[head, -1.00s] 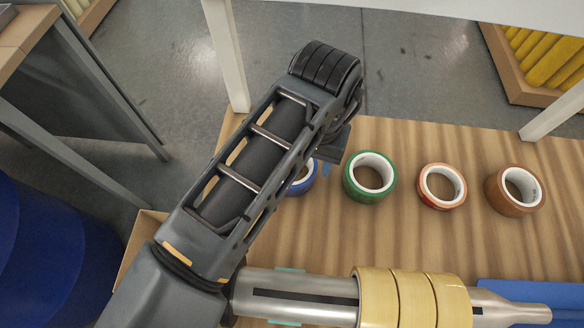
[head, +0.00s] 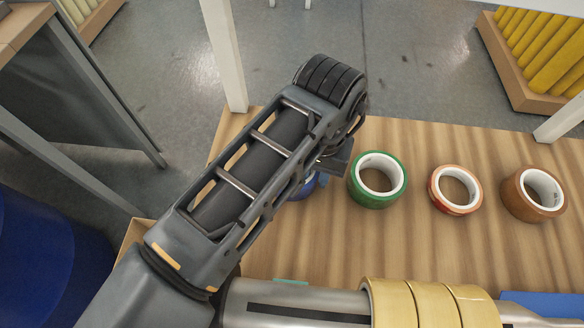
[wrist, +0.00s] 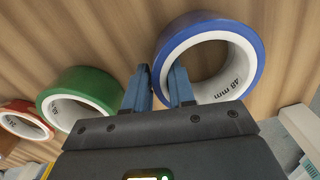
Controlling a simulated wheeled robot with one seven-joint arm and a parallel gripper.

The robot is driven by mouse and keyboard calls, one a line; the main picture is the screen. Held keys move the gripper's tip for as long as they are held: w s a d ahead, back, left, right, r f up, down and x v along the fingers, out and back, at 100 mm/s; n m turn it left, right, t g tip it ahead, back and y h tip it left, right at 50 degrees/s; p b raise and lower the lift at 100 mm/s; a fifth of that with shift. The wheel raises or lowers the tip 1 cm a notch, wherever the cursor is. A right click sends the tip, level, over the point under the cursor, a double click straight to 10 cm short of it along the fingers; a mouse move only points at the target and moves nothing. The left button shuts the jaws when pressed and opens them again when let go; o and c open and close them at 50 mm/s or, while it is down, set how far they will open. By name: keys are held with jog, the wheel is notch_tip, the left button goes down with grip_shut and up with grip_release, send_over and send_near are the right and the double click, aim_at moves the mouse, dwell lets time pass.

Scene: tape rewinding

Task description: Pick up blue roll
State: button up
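The blue roll (wrist: 256,46) has a white core marked 48 mm and fills the upper right of the wrist view. In the head view the blue roll (head: 304,188) lies on the wooden table, mostly hidden behind my arm. My gripper (wrist: 160,72) is open at the roll's left side. The left finger is outside the roll, and the right finger overlaps its inner opening, with the roll's wall between them. I cannot tell whether either finger touches it. In the head view the gripper is largely hidden by my arm.
A green roll (head: 353,187), a red-orange roll (head: 437,194) and a brown roll (head: 515,199) lie in a row to the right on the table (head: 400,245). A metal spindle (head: 290,305) carrying yellow rolls (head: 425,305) runs along the near side.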

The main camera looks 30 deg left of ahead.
grip_shut()
